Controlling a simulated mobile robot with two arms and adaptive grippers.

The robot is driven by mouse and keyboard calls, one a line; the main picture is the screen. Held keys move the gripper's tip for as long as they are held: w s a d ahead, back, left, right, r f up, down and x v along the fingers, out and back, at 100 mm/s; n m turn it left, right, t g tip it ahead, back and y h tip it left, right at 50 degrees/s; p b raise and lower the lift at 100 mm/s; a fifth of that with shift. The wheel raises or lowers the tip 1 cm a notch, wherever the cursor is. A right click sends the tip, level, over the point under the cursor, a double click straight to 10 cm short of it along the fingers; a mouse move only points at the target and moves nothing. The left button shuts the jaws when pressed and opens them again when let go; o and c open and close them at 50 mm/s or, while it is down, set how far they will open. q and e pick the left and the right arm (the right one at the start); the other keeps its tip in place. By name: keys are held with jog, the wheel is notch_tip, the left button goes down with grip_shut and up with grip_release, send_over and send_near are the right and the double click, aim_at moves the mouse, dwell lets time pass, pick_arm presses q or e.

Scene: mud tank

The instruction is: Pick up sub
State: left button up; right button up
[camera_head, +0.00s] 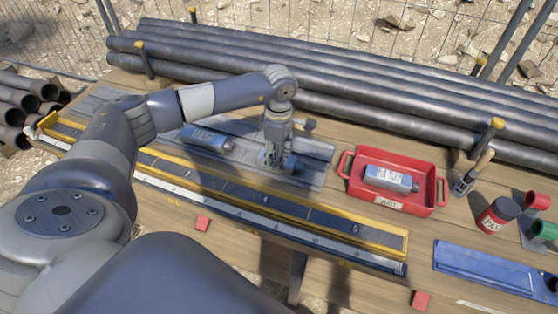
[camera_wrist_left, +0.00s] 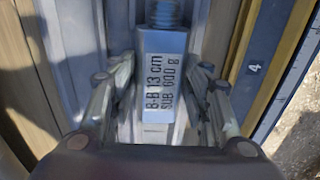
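A grey metal sub (camera_wrist_left: 162,85) with a square body and a threaded end lies in the left wrist view. Its label reads "B-B 13 cm SUB 600 g". My left gripper (camera_wrist_left: 162,108) has one finger on each side of it, with gaps between the fingers and the body. In the head view my left gripper (camera_head: 272,160) points down over a grey rack (camera_head: 312,178), and the sub (camera_head: 292,163) is mostly hidden behind the fingers. Another labelled grey sub (camera_head: 207,138) lies to the left on the rack. My right gripper is not in view.
A red tray (camera_head: 440,192) to the right holds a grey labelled piece (camera_head: 388,178). A brush (camera_head: 466,182), a red can (camera_head: 497,214) and a blue tray (camera_head: 490,268) stand farther right. Long dark pipes (camera_head: 330,72) line the back. A yellow-edged ruler strip (camera_head: 300,208) runs in front.

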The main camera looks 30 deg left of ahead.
pick_arm(q)
grip_shut()
jog(key=shift+r, duration=0.15)
